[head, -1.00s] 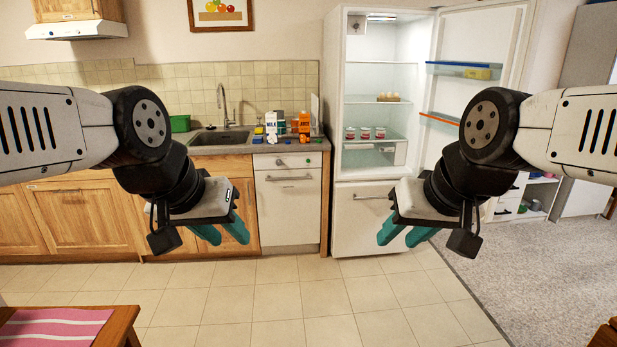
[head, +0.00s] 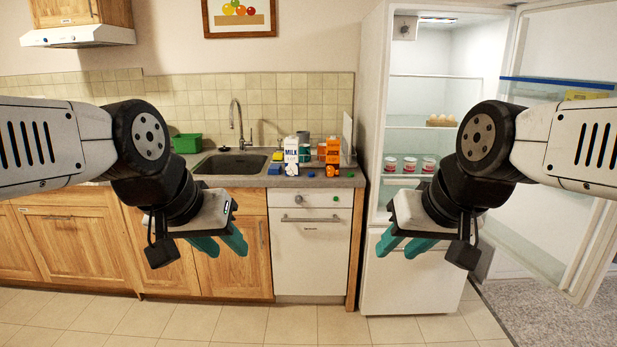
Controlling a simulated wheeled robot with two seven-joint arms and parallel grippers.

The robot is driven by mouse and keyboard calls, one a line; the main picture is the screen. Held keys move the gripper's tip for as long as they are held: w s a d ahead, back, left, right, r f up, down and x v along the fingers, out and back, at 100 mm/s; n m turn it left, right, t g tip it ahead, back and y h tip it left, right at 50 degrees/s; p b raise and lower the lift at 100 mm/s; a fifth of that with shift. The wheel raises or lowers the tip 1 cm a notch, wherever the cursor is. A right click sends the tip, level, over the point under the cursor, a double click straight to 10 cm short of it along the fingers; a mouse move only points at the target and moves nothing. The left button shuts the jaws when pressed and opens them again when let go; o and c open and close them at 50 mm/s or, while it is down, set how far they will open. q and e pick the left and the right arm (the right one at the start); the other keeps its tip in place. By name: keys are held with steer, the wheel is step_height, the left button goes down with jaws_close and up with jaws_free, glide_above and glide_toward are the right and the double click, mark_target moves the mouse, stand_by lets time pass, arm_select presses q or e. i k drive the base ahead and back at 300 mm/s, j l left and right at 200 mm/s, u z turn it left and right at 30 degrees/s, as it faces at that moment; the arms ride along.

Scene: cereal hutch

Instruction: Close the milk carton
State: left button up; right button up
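The milk carton (head: 291,156) is white with blue lettering and stands upright on the counter, right of the sink. It is too small to tell whether its top is open. Small blue and green caps lie near it on the counter. My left gripper (head: 221,245) is open and empty, in front of the lower cabinets. My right gripper (head: 396,246) is open and empty, in front of the fridge's lower part. Both are well short of the carton.
An orange juice carton (head: 332,152) stands right of the milk. The counter also holds a green container (head: 187,143) and a sink (head: 230,163). The fridge (head: 372,150) stands open at right, its door (head: 560,130) swung outward. Tiled floor (head: 240,325) lies clear in front.

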mark_target(291, 143)
steer(key=i+l, duration=0.2)
steer(key=i, duration=0.3)
steer(key=i+l, duration=0.15)
steer(key=i, duration=0.3)
steer(key=i+l, duration=0.2)
steer(key=i, duration=0.3)
steer(key=i+l, duration=0.2)
steer(key=i, duration=0.3)
steer(key=i+l, duration=0.2)
steer(key=i, duration=0.3)
steer(key=j+u, duration=0.05)
